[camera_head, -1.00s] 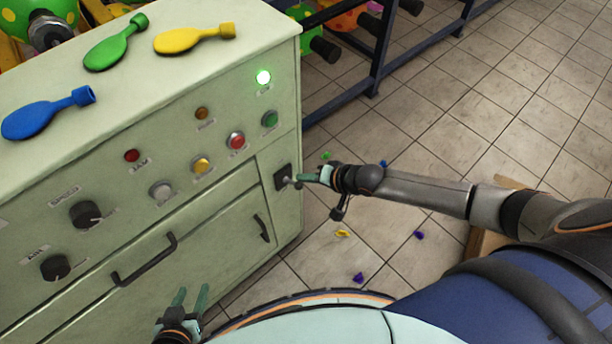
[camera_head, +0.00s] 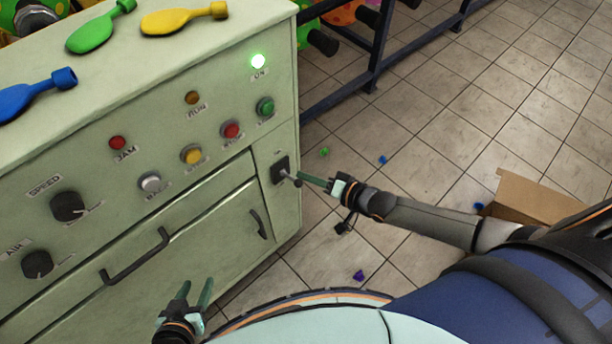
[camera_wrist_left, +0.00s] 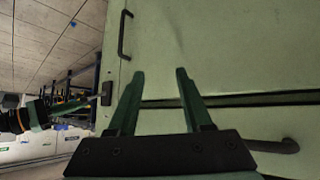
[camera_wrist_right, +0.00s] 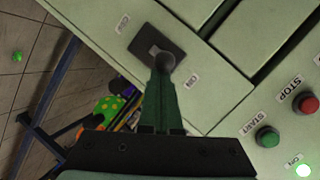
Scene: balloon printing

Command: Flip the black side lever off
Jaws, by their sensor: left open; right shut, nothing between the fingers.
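The black side lever (camera_head: 283,172) sits on a dark plate at the right end of the pale green machine's front.
The green ON lamp (camera_head: 258,61) is lit. Buttons, two knobs and a drawer handle (camera_head: 135,258) stand out from the front. Blue, green and yellow balloons lie on top. A cardboard box (camera_head: 530,198) and small scraps are on the tiled floor.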

